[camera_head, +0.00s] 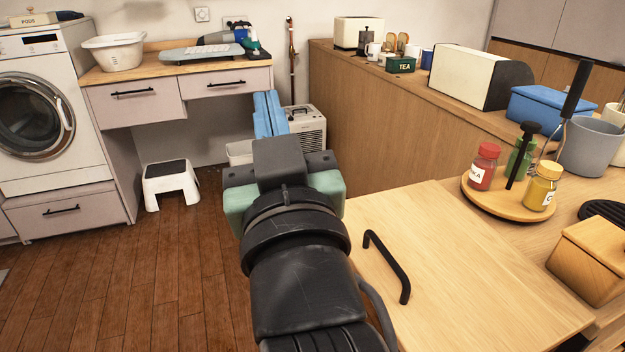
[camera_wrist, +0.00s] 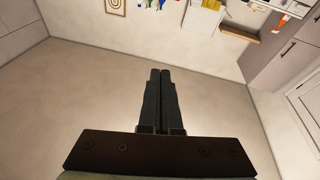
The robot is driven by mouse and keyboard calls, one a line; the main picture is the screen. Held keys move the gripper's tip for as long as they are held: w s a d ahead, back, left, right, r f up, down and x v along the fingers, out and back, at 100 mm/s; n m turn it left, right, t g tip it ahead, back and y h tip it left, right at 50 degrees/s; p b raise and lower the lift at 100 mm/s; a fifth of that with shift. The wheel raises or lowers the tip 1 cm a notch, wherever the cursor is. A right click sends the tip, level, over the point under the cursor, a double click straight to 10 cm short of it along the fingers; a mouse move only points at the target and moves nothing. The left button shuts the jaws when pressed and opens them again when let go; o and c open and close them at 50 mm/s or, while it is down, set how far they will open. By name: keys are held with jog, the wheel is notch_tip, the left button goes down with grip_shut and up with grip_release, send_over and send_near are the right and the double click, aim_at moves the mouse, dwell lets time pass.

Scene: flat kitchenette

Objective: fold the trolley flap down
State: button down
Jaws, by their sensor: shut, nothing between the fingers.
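The trolley flap appears to be the pale wooden panel (camera_head: 470,285) with a black bar handle (camera_head: 387,266) at the lower right of the head view. It looks level, alongside the wooden top that carries the jars. My gripper (camera_head: 268,108) is left of and beyond the panel, apart from the handle, with its blue fingers together and empty. In the wrist view my gripper (camera_wrist: 160,78) shows its dark fingers side by side, pointing at a bare pale surface. The panel and handle are not in the wrist view. My arm hides the panel's left edge.
A round tray (camera_head: 510,205) with several jars stands beside the panel, near a wooden box (camera_head: 592,260). A wooden partition (camera_head: 400,120) runs behind. A white step stool (camera_head: 171,183) stands on the floor at left. Open floor (camera_head: 150,270) lies left of my arm.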

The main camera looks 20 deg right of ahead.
jog(key=d+f+g+p, duration=0.3)
jog(key=d+g+p, duration=0.4)
jog(key=p, duration=0.6)
jog(key=s+d+f+g+y+p, duration=0.25)
jog(key=s+f+g+p, duration=0.4)
jog(key=p, duration=0.65)
jog(key=t, duration=0.1)
send_over(353, 259)
notch_tip(353, 259, down, 5)
notch_tip(353, 259, down, 3)
jog(key=shift+r+h, duration=0.15)
jog(key=shift+h, duration=0.1)
jog(key=shift+w+f, duration=0.1)
jog(key=shift+f, duration=0.7)
jog(key=shift+f, duration=0.1)
